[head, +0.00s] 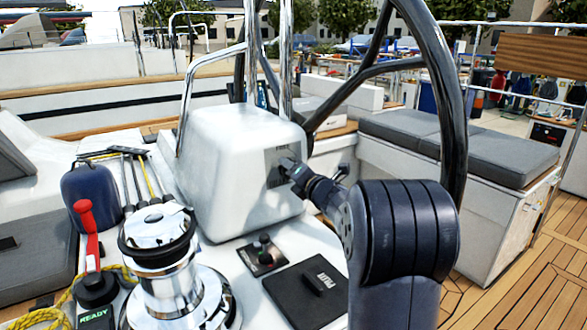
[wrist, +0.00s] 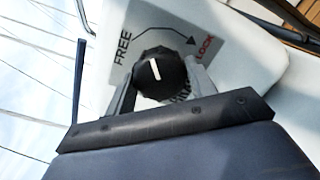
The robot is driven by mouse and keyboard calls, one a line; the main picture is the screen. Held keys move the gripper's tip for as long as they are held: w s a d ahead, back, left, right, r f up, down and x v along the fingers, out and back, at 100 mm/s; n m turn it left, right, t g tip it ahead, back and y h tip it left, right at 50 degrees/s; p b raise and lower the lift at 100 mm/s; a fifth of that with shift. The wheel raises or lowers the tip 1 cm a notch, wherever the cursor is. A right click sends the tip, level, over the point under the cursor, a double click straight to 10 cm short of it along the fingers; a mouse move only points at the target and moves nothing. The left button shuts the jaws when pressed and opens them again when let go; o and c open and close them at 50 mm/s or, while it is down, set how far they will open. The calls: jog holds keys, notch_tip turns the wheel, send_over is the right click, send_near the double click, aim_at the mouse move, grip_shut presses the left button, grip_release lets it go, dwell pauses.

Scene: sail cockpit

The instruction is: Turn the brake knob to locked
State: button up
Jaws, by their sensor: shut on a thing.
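The black round brake knob (wrist: 157,70) sits on a grey label plate (wrist: 180,38) on the white pedestal (head: 235,150). The plate reads FREE at left and red LOCK at right in the wrist view, with a curved arrow running from FREE to LOCK. The knob's white mark points nearly straight up in that view, tilted slightly left, between the two words. My gripper (wrist: 160,88) is shut on the knob, one finger on each side. In the head view my gripper (head: 290,170) reaches the plate (head: 276,158) and hides the knob.
A black steering wheel (head: 455,110) stands just behind my arm. A chrome winch (head: 160,260), a red-handled lever (head: 88,235), a small joystick (head: 265,250) and a black PILOT panel (head: 312,290) lie below. Grey cushioned seats (head: 490,155) are at right, beside open teak deck (head: 530,280).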

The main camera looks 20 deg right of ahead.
jog(key=m+g+p, duration=0.1)
jog(key=m+p, duration=0.9)
jog(key=m, duration=0.4)
jog(key=shift+r, duration=0.1)
dwell(0.6)
jog(key=o, duration=1)
jog(key=shift+c, duration=0.2)
jog(key=s+d+r, duration=0.1)
jog(key=s, duration=0.9)
jog(key=shift+s+d+r, duration=0.15)
jog(key=shift+s, duration=0.2)
jog(key=shift+w, duration=0.1)
